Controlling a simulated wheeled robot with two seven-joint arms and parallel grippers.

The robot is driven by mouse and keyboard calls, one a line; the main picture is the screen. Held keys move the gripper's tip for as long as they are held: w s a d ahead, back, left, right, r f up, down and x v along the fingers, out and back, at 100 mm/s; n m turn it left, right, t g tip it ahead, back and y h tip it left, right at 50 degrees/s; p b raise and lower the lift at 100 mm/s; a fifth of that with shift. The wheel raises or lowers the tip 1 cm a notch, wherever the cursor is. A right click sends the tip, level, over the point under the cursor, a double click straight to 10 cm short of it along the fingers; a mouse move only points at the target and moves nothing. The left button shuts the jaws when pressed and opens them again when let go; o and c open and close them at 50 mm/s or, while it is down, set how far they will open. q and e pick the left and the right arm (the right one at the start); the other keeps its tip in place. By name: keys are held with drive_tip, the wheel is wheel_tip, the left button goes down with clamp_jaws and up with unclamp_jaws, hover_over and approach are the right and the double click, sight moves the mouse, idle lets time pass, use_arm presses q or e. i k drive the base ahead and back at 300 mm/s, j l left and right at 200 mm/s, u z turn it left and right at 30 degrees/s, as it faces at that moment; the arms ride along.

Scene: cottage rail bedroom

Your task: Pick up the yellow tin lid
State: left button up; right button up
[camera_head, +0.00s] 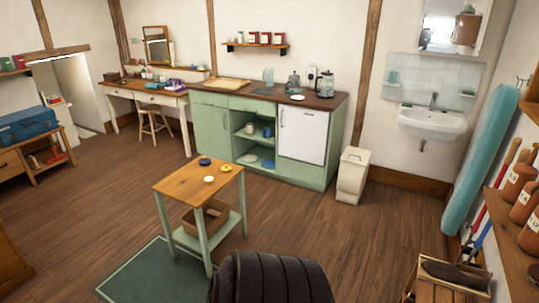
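A small yellow round thing, which looks like the yellow tin lid (226,168), lies on the wooden top of a small green-legged table (180,183). It is near the table's far right edge. A dark blue round thing (205,161) lies to its left, and a small white round thing (209,179) lies nearer to me. They are too small to make out in detail. Neither of my grippers is in view.
A dark ribbed, rounded thing (268,278) fills the bottom middle, in front of the table. The table's lower shelf holds a brown box (207,217). A green rug (150,272) lies at its left. Wooden floor (320,225) is clear to the right.

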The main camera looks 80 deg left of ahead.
sight(226, 170)
drive_tip(key=k+u, duration=0.1)
drive_tip(key=u, duration=0.4)
drive_tip(key=k+u, duration=0.1)
drive_tip(key=u, duration=0.4)
drive_tip(key=j+u, duration=0.1)
drive_tip(key=u, duration=0.4)
drive_tip(key=i+j+u, duration=0.15)
drive_tip(key=j+u, duration=0.3)
drive_tip(key=i+j+u, duration=0.2)
drive_tip(key=u, duration=0.25)
drive_tip(key=i+j+u, duration=0.25)
drive_tip(key=u, duration=0.25)
drive_tip(key=j, duration=0.1)
